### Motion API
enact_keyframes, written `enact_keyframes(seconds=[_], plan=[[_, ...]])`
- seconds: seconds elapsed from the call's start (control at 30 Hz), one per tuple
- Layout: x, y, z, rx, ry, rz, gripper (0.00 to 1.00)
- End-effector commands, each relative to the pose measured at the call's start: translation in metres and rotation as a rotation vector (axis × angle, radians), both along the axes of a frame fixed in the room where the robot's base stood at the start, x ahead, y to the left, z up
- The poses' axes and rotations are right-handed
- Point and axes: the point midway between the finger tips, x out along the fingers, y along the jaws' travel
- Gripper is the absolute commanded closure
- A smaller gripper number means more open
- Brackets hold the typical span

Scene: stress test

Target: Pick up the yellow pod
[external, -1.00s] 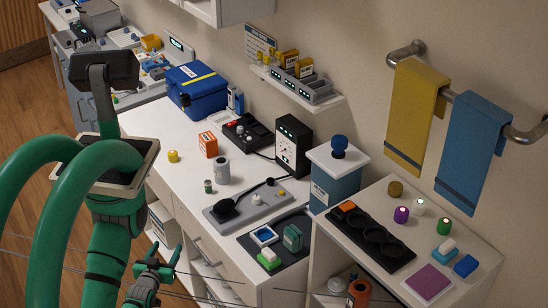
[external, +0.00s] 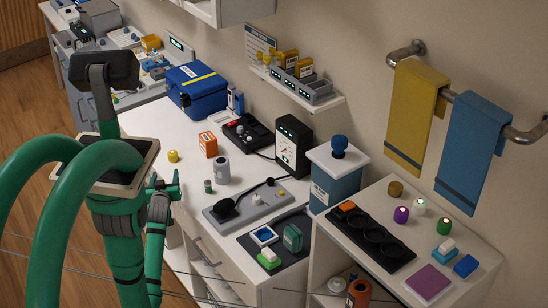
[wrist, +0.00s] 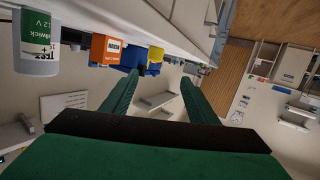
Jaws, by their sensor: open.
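A small yellow cylinder (external: 173,156) stands on the white counter near its front edge, left of the orange box. It looks like the yellow pod. Two yellow blocks (external: 288,56) also sit in the grey rack on the wall shelf. My gripper (external: 163,183) is at the counter's front edge, nearer the camera than the yellow cylinder and apart from it. In the wrist view, my gripper (wrist: 158,90) has its green fingers spread with nothing between them. A yellow shape (wrist: 155,56) shows beyond the fingertips; I cannot tell for certain which thing it is.
An orange box (external: 208,145), a light grey can (external: 222,171) and a small green jar (external: 208,186) stand near the cylinder. The blue case (external: 197,91) is behind. A grey panel (external: 247,207) lies to the right. Drawers with handles (external: 205,251) face my arm.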

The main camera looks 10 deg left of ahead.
Motion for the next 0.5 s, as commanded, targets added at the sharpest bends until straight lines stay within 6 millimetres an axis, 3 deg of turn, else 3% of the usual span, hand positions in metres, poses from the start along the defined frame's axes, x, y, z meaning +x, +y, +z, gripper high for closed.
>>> enact_keyframes(seconds=[0.03,0.2,0.5], plan=[[0.014,0.003,0.006,0.006,0.018,-0.003,0.46],[0.042,0.003,0.011,0.035,0.114,-0.042,0.46],[0.064,0.003,0.01,0.055,0.172,-0.078,0.46]])
